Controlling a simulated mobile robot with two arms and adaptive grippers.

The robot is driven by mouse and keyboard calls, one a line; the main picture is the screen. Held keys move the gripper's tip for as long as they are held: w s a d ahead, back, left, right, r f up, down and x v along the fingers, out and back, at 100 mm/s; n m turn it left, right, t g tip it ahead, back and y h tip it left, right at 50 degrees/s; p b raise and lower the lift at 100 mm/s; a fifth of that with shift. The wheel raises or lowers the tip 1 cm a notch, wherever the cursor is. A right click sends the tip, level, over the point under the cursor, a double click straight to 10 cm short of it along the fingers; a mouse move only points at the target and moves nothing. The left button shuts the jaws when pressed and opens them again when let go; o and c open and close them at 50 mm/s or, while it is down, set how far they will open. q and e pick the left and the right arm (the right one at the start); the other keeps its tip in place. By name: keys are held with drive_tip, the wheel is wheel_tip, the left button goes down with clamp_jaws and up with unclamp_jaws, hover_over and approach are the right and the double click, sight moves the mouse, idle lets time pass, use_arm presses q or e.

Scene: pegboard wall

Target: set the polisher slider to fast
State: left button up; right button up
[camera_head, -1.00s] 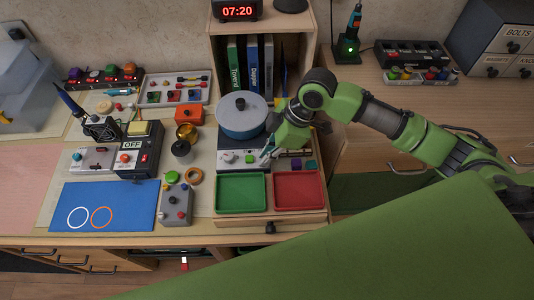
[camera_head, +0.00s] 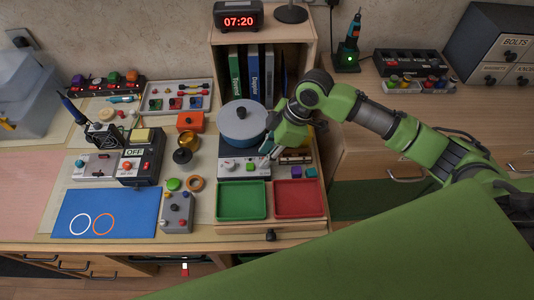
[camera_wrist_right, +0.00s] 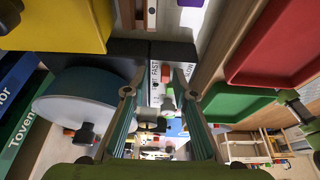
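The polisher has a round blue-and-grey drum (camera_head: 243,124) with a dark knob, and a white control panel (camera_head: 240,168) in front of it. In the right wrist view, the drum (camera_wrist_right: 78,105) is at left and the panel's printed word FAST (camera_wrist_right: 155,72) shows near the centre. A small green knob (camera_wrist_right: 169,92) shows between the fingers; I cannot tell whether it is the slider. My right gripper (camera_head: 267,151) is over the right end of the panel. In the wrist view its fingers (camera_wrist_right: 160,85) are apart, with nothing clearly held. My left gripper is not in view.
A green tray (camera_head: 241,214) and a red tray (camera_head: 299,211) lie in front of the panel. Upright binders (camera_head: 252,73) stand in the shelf behind. A grey button box (camera_head: 177,213) and a blue mat (camera_head: 106,211) are to the left.

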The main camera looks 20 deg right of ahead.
drive_tip(key=shift+s, duration=0.1)
drive_tip(key=shift+d+r, duration=0.1)
drive_tip(key=shift+r, duration=0.15)
drive_tip(key=v, duration=1.1)
drive_tip(key=shift+r, duration=0.25)
